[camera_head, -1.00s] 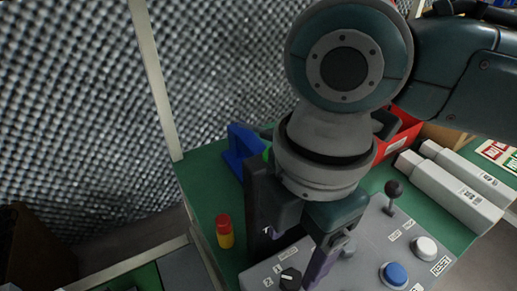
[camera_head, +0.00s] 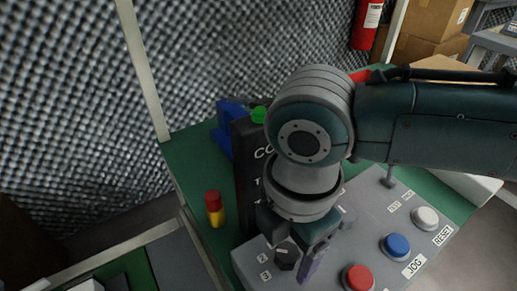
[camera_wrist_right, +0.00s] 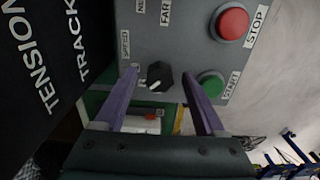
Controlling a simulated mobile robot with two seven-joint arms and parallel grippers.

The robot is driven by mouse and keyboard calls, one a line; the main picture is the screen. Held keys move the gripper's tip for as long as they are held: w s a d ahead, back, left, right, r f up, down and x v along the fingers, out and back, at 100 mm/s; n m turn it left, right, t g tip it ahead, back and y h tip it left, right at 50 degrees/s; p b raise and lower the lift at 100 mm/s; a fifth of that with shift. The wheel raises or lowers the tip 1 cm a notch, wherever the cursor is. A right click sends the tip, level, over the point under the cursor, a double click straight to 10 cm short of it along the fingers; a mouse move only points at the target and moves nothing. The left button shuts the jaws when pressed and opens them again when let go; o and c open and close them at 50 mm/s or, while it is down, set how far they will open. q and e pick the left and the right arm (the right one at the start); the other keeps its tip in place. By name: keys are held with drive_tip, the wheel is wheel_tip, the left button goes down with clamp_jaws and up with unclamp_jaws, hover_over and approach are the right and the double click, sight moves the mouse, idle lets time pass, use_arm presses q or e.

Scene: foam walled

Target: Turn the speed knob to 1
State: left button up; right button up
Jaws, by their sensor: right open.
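In the wrist view the knob (camera_wrist_right: 158,75) shows beside the SPEED label, with a white pointer mark towards the lower left. My right gripper (camera_wrist_right: 159,88) is open, its two purple fingers on either side of the knob in that view. Whether they touch it I cannot tell. In the head view my right gripper (camera_head: 291,246) is at the knob, with one finger largely hidden. My left gripper is not in view.
The panel also holds a red STOP button (camera_head: 358,278), a blue JOG button (camera_head: 395,246), a white RESET button (camera_head: 425,218) and a lever (camera_head: 389,177). A dark upright board (camera_head: 245,170) stands behind the knob. A red-yellow object (camera_head: 215,208) is left of it.

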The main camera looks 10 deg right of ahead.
clamp_jaws()
idle(0.5)
drive_tip(key=shift+r, duration=0.1)
drive_tip(key=shift+r+m+p, duration=0.1)
drive_tip(key=shift+m+p, duration=0.4)
drive_tip(key=shift+p, duration=0.2)
drive_tip(key=m+p, duration=0.2)
drive_tip(key=m, duration=0.1)
drive_tip(key=shift+p, duration=0.3)
drive_tip(key=m+p, duration=0.1)
drive_tip(key=m, duration=0.2)
drive_tip(key=shift+p, duration=0.4)
drive_tip(key=shift+m+p, duration=0.4)
drive_tip(key=shift+m, duration=0.5)
